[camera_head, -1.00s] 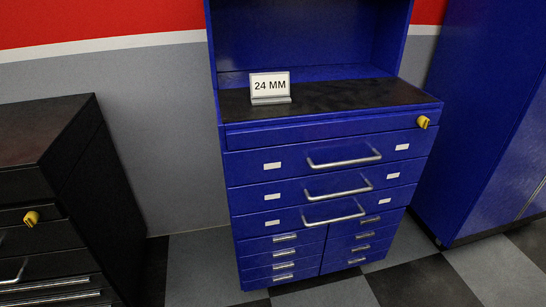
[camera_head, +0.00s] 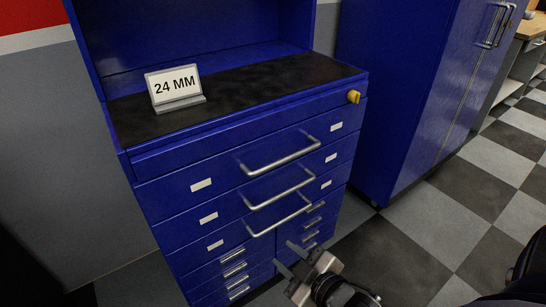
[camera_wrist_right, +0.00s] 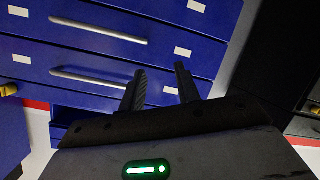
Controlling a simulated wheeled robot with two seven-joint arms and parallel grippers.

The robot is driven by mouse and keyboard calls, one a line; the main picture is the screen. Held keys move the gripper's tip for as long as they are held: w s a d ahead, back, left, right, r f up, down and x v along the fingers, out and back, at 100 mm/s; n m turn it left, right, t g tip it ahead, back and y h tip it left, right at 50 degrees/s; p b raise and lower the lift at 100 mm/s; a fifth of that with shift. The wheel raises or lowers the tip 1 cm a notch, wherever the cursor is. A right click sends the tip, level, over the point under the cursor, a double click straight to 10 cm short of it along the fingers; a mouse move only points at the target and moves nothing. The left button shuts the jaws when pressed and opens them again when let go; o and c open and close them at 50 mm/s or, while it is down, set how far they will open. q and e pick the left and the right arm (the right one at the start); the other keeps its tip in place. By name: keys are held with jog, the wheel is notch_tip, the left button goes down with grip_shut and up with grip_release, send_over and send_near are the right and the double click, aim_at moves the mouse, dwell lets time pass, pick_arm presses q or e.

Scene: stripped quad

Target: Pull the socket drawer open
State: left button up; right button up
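The blue tool cabinet (camera_head: 160,170) stands in front of me in the head view, with its drawers shut. Three wide drawers have silver bar handles: upper (camera_head: 282,160), middle (camera_head: 282,190) and lower (camera_head: 280,217). Smaller drawers (camera_head: 234,268) with short pulls lie below in two columns. I cannot tell which one is the socket drawer. My right gripper (camera_head: 287,258) is open and empty, low in front of the small drawers and below the lower bar handle. In the right wrist view its spread fingers (camera_wrist_right: 160,74) show against the cabinet front. My left gripper is not in view.
A "24 MM" sign (camera_head: 174,86) stands on the cabinet's black worktop (camera_head: 240,96). A yellow knob or key (camera_head: 353,97) sticks out at the cabinet's upper right. A tall blue locker (camera_head: 415,100) stands close on the right. Checkered floor (camera_head: 440,225) is open at the right.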

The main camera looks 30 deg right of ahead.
jog(key=w+d+n+t+b, duration=0.2)
jog(key=w+d+n, duration=0.15)
jog(key=d, duration=0.25)
jog(key=n+t+b, duration=0.2)
jog(key=n+t, duration=0.2)
jog(key=n, duration=0.5)
send_near(287, 157)
jog(key=x, duration=1)
jog(key=shift+f, duration=0.4)
grip_shut()
